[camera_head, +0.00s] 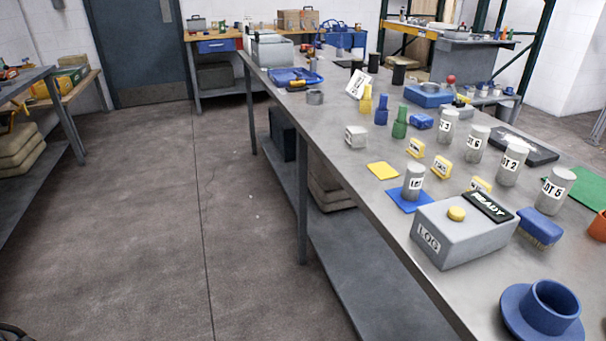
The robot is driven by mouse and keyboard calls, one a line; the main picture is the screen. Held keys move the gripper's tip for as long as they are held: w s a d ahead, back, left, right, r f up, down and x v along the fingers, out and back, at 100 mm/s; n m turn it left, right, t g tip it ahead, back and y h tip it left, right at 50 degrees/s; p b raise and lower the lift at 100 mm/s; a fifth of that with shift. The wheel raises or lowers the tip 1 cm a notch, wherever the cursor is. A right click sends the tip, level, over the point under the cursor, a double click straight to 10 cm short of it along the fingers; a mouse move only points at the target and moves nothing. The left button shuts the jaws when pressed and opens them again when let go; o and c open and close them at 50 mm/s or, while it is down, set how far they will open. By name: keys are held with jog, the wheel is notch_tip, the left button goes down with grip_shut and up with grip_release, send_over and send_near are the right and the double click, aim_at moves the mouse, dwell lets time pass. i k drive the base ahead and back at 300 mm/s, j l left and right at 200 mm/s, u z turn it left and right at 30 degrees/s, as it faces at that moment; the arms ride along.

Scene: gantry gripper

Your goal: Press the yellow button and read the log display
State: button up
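A grey box (466,237) marked "LOG" stands on the metal workbench (345,130), near its front left edge. The round yellow button (457,213) sits on top of the box. Beside the button, to its right, is the black log display (488,206), which reads "READY" in white letters. Nothing covers the button or the display. My gripper is not in view. A small dark shape shows at the bottom left corner, and I cannot tell what it is.
A grey cylinder (413,181) stands on a blue square (400,202) just behind the box. Several "LOT" cylinders, a blue brush (540,226) and a blue cup on a saucer (508,308) are around it. The concrete floor (200,210) left of the bench is clear.

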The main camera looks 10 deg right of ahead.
aim_at(454, 213)
jog(key=z, duration=1)
